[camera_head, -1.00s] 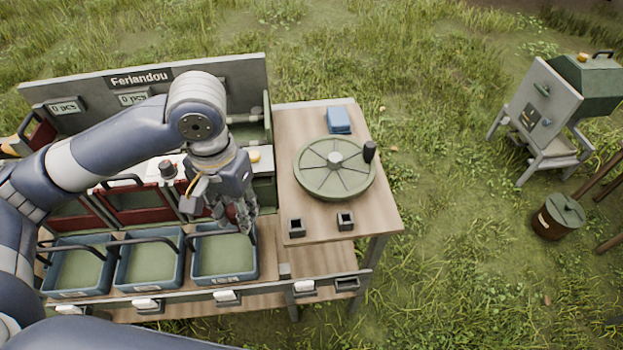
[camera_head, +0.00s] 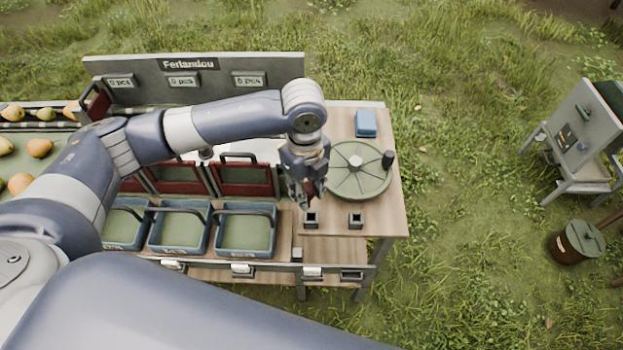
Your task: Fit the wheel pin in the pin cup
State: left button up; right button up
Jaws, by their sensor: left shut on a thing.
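My left gripper (camera_head: 307,203) points down at the left front of the small side table. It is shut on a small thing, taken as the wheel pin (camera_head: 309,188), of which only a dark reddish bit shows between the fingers. Two small black square cups stand on the table's front part. The left cup (camera_head: 311,220) is just below the fingertips; I cannot tell whether the pin touches it. The right cup (camera_head: 356,221) stands apart. The round green wheel (camera_head: 358,180) with a dark upright knob (camera_head: 388,158) lies behind them. My right gripper is not in view.
A blue block (camera_head: 366,123) lies at the table's back. Blue crates with handles, such as the nearest one (camera_head: 245,250), stand left of the table. Open grass is on the right, with a brown bucket (camera_head: 573,244).

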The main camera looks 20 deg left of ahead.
aim_at(311, 199)
pick_arm(q)
jog(key=m, duration=0.1)
jog(key=m+p, duration=0.1)
jog(key=m, duration=0.1)
jog(key=shift+w+d, duration=0.2)
jog(key=shift+w, duration=0.15)
jog(key=shift+w+d+f+m, duration=0.1)
jog(key=shift+f+m, duration=0.05)
jog(key=shift+m, duration=0.4)
jog(key=shift+w+d+f+m, duration=0.1)
jog(key=shift+m, duration=0.45)
notch_tip(311, 199, down, 3)
jog(key=b, duration=0.4)
jog(key=shift+a+f, duration=0.1)
jog(key=shift+f, duration=0.85)
jog(key=shift+p, duration=0.4)
